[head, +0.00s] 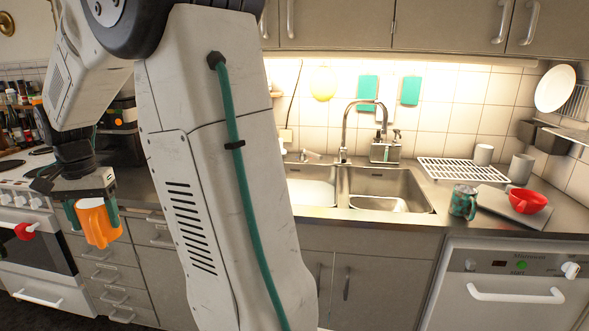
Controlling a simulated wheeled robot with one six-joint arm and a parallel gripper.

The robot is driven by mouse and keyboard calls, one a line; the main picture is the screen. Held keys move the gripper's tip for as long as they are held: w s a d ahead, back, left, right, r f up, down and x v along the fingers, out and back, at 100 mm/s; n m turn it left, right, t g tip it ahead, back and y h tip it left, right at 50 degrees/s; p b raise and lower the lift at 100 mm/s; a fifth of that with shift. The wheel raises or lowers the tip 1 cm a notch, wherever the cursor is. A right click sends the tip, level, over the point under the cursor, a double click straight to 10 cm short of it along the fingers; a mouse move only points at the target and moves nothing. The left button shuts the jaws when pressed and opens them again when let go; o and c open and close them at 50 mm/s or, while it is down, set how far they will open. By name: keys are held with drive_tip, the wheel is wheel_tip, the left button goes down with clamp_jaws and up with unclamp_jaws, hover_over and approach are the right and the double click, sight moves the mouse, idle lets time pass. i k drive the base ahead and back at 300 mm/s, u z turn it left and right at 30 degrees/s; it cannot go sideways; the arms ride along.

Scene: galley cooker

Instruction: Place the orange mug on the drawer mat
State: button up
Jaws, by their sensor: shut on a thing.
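The orange mug (100,228) hangs in the air at the left of the head view, in front of the counter and drawer fronts. My gripper (91,212) points down and is shut on the mug, with one green finger at each side of its upper part. The mug looks slightly tilted. Below and behind it is a stack of grey drawers (115,275) with metal handles, which look shut. I cannot make out a drawer mat.
The white cooker (35,262) stands left of the drawers, with a red thing (25,231) at its front. At right, a teal mug (463,202), a red bowl-like cup (527,201) on a grey board, and a white rack (462,170) are by the sink (385,190). My arm hides the middle counter.

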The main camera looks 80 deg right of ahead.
sight(485, 199)
drive_tip(key=k, duration=0.65)
drive_tip(key=z, duration=2.8)
drive_tip(key=i, duration=0.5)
drive_tip(key=z, duration=0.05)
